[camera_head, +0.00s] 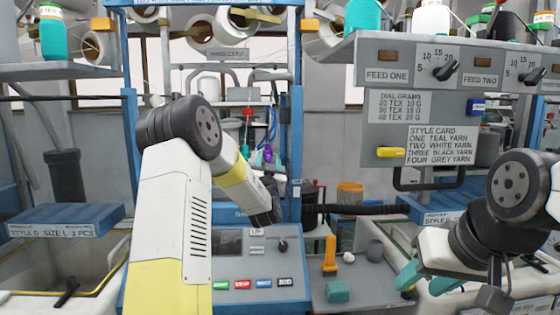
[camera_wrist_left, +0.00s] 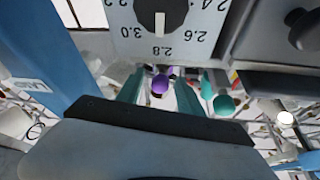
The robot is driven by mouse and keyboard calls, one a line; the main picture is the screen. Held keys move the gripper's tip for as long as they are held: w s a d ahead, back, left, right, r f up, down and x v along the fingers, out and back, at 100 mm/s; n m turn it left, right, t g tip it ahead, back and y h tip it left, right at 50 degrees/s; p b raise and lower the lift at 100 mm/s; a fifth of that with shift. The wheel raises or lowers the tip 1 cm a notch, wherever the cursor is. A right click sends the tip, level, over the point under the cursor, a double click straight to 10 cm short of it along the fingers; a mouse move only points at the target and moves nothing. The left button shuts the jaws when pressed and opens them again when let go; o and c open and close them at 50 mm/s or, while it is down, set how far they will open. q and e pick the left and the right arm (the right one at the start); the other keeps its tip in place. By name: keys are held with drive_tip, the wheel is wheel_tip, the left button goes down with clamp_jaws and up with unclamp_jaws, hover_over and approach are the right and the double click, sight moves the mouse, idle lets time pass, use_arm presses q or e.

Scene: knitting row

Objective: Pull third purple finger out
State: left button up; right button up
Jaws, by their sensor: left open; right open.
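In the left wrist view a purple finger (camera_wrist_left: 160,84) with a rounded end lies between the two teal fingertips of my left gripper (camera_wrist_left: 158,92), with a gap on both sides. Another purple piece shows just behind it. I cannot tell which in the row is the third. In the head view small purple pieces (camera_head: 268,151) show beyond my left arm, inside the blue-framed machine. My right gripper (camera_head: 426,281) is open and empty at the lower right.
A grey dial (camera_wrist_left: 160,15) numbered around 2.8 sits close above the left fingertips. Teal-ended pieces (camera_wrist_left: 223,104) stand to their right. A blue post (camera_wrist_left: 35,60) is close on the left. A control panel (camera_head: 255,262) with coloured buttons lies below the machine opening.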

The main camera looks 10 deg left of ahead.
use_arm(q)
drive_tip(key=shift+w, duration=0.1)
clamp_jaws()
idle(1.4)
